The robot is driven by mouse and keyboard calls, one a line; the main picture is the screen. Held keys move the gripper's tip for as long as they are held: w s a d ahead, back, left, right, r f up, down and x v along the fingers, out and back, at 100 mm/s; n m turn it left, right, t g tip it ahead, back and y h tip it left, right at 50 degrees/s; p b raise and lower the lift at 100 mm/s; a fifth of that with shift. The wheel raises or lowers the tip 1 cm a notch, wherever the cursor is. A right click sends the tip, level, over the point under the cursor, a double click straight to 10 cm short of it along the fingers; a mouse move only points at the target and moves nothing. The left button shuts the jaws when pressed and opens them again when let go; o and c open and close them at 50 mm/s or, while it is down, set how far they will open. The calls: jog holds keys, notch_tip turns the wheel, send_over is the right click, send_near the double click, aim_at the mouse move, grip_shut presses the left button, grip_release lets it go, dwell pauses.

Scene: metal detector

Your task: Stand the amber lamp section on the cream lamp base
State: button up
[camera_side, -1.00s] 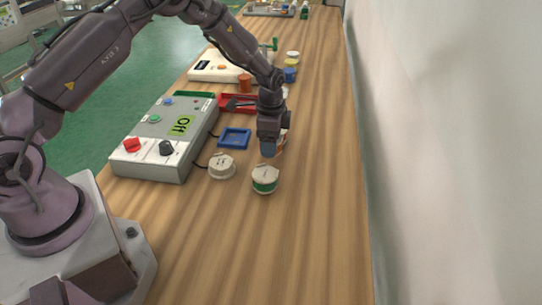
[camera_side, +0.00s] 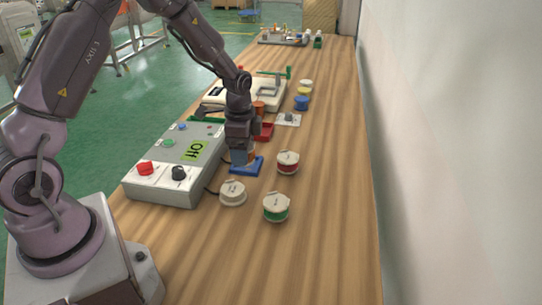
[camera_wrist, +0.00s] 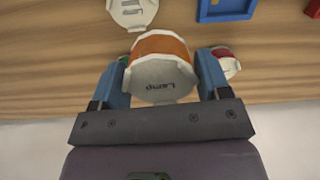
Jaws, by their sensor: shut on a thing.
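My gripper (camera_wrist: 160,80) is shut on the amber lamp section (camera_wrist: 162,45), whose pale end labelled "Lamp" faces the wrist camera. The cream lamp base (camera_side: 232,193) is a plain round cream piece on the table, nearer the side camera than my gripper. It also shows at the top of the wrist view (camera_wrist: 132,12), apart from the held section.
A red-banded round piece (camera_side: 288,162) and a green-banded one (camera_side: 277,208) stand to the right. The grey control box (camera_side: 165,188) with an "Off" display is at left. A red tray (camera_side: 264,132) lies farther back. The table's right side is clear.

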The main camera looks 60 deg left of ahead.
jog(key=shift+m, duration=0.3)
jog(key=s, duration=0.4)
jog(key=shift+d+f, duration=0.3)
jog(key=shift+f, duration=2.55)
jog(key=shift+f, duration=0.45)
jog(key=o, duration=0.9)
notch_tip(320, 180, up, 8)
jog(key=shift+f, duration=0.25)
